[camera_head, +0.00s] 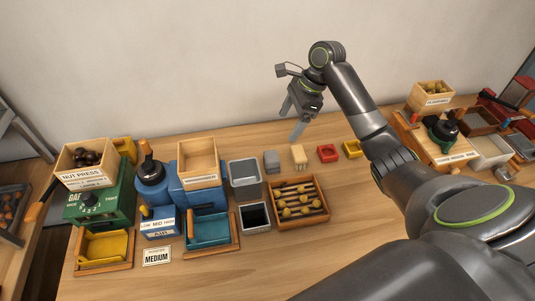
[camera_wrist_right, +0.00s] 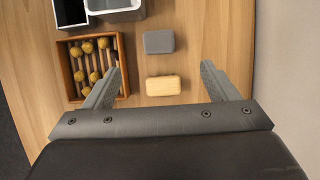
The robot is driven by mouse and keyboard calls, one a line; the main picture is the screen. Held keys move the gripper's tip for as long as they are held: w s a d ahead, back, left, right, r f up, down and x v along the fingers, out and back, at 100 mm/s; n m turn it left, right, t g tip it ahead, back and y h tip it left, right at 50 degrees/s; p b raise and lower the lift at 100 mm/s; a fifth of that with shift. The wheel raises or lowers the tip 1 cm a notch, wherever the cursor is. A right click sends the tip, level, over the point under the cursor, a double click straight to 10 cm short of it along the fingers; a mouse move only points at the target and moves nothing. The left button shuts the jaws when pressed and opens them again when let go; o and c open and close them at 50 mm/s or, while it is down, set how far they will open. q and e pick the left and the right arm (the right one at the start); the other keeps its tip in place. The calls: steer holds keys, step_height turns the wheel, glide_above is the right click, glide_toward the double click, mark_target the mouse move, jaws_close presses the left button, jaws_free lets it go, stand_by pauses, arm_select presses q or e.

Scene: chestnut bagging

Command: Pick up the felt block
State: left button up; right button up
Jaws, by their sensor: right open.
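A small grey block (camera_head: 271,160), which looks like the felt block, lies on the table right of the grey bin. It also shows in the right wrist view (camera_wrist_right: 159,41), past the fingertips and roughly midway between them in the picture. A beige block (camera_head: 298,157) lies just right of it, and in the right wrist view it (camera_wrist_right: 163,85) appears between the fingers. My right gripper (camera_head: 291,117) is open and empty, above the table, its fingers pointing down. It also shows in the right wrist view (camera_wrist_right: 162,67). My left gripper is not in view.
A grey bin (camera_head: 244,178) and a wooden tray with chestnuts (camera_head: 300,219) stand left of and in front of the blocks. The table (camera_head: 365,215) is clear at front right.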

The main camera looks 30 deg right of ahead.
glide_toward(273, 156)
steer(key=a+f, duration=0.1)
steer(key=a, duration=0.1)
steer(key=x, duration=0.2)
steer(key=p+x, duration=0.1)
steer(key=x, duration=0.1)
steer(key=shift+w+d+f, duration=0.1)
steer(key=shift+w+d, duration=0.15)
steer(key=shift+d, duration=0.05)
steer(key=shift+f, duration=0.4)
steer(key=x, duration=0.3)
steer(key=p+x, duration=0.1)
steer(key=shift+s+d+f, duration=0.15)
steer(key=shift+d+f, duration=0.1)
steer(key=shift+f, duration=0.15)
steer(key=shift+a+f, duration=0.1)
steer(key=shift+f, duration=0.1)
steer(key=c, duration=1.2)
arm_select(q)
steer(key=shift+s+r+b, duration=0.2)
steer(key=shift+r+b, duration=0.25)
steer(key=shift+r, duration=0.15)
arm_select(e)
step_height(273, 156, up, 10)
steer(key=shift+r, duration=0.1)
